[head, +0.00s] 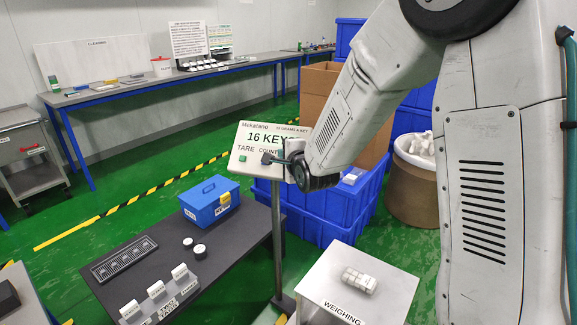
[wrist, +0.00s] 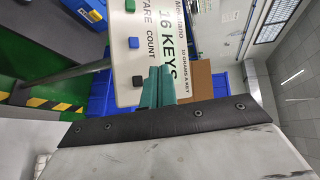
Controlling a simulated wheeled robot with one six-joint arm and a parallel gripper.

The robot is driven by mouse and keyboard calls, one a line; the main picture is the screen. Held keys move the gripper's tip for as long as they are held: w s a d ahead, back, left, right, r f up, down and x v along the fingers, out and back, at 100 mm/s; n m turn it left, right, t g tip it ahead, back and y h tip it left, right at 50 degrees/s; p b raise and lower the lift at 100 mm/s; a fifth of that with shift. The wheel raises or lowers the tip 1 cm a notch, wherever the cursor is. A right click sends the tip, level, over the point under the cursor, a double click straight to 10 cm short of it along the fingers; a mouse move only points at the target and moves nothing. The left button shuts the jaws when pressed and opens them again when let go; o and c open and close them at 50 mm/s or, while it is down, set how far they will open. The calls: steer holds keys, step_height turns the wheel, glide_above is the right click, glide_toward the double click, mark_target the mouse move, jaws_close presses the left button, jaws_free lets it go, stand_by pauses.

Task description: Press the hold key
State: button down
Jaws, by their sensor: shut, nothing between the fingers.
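The tilted white display panel (head: 249,133) reads "16 KEYS", with TARE and COUNT labels along its lower part. In the wrist view, the panel (wrist: 178,22) shows a green key (wrist: 130,5) by TARE, a blue key (wrist: 133,42) by COUNT and a black key (wrist: 138,82). The black key's label is hidden behind my fingers, so I cannot read HOLD. My gripper (wrist: 160,72) is shut and empty, its teal fingers just beside the black key. In the head view, my gripper (head: 279,161) is at the panel's lower right; contact cannot be told.
A dark table (head: 141,249) with a blue box (head: 208,200) stands left of the panel post (head: 277,240). Blue crates (head: 325,208) stand behind my arm. Green floor is open to the left.

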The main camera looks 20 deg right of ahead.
steer(key=shift+w+f, duration=0.1)
steer(key=shift+w, duration=0.15)
steer(key=w+d+f, duration=0.3)
steer(key=w+f, duration=0.2)
steer(key=f, duration=0.1)
steer(key=shift+d, duration=0.2)
stand_by(0.4)
steer(key=shift+w+f, duration=0.15)
stand_by(1.8)
steer(key=shift+w+d+f, duration=0.15)
steer(key=shift+w+f, duration=0.05)
steer(key=shift+f, duration=0.05)
steer(key=shift+w+d+f, duration=0.15)
steer(key=shift+w+f, duration=0.05)
steer(key=shift+f, duration=0.05)
stand_by(0.8)
steer(key=shift+s+r, duration=0.1)
steer(key=shift+s+a+r, duration=0.3)
steer(key=shift+s+r, duration=0.1)
steer(key=shift+r, duration=0.05)
stand_by(0.3)
